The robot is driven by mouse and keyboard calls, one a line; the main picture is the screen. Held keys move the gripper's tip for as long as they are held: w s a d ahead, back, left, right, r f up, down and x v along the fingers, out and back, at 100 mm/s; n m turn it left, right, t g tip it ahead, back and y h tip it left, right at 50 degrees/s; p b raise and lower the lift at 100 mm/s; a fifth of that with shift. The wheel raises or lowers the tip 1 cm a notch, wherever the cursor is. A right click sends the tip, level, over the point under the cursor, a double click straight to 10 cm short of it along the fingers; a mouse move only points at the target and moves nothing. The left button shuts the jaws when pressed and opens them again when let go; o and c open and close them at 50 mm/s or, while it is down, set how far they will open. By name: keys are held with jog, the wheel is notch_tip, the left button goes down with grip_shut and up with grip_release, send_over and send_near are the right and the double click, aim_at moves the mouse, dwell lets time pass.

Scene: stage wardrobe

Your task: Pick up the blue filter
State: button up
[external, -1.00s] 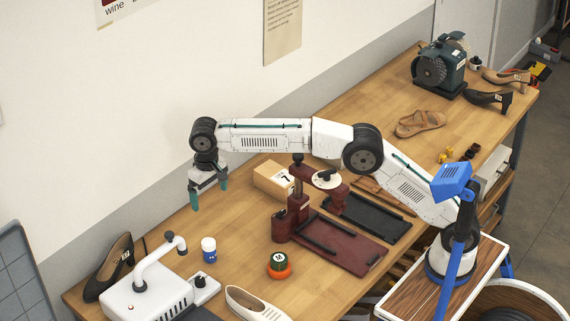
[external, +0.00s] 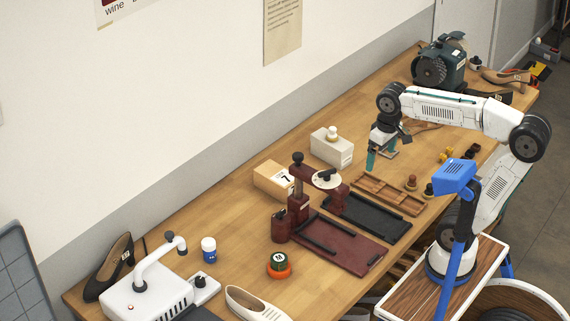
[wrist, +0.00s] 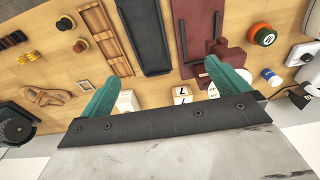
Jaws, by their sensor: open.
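I cannot make out anything that is clearly a blue filter. The only small blue item on the bench is a white jar with a blue lower band (external: 209,250), upright near the left end; it also shows at the right of the wrist view (wrist: 271,77). My gripper (external: 382,157) is open and empty, pointing down above the bench right of the white box, far from the jar. In the wrist view its teal fingers (wrist: 162,72) are spread apart with nothing between them.
A maroon press (external: 343,246), black tray (external: 372,219), wooden tray (external: 389,194), numbered box (external: 272,180) and white box (external: 332,148) crowd the middle. A green-and-orange disc (external: 279,265) and white machine (external: 145,300) are left; a grinder (external: 438,67) is at the far right.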

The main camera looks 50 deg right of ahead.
jog(key=s+d+f, duration=0.3)
jog(key=s+f, duration=0.5)
jog(key=s, duration=0.2)
jog(key=shift+s+d, duration=0.35)
jog(key=shift+s, duration=0.05)
jog(key=shift+s+f, duration=0.1)
jog(key=shift+c, duration=0.3)
jog(key=c, duration=0.7)
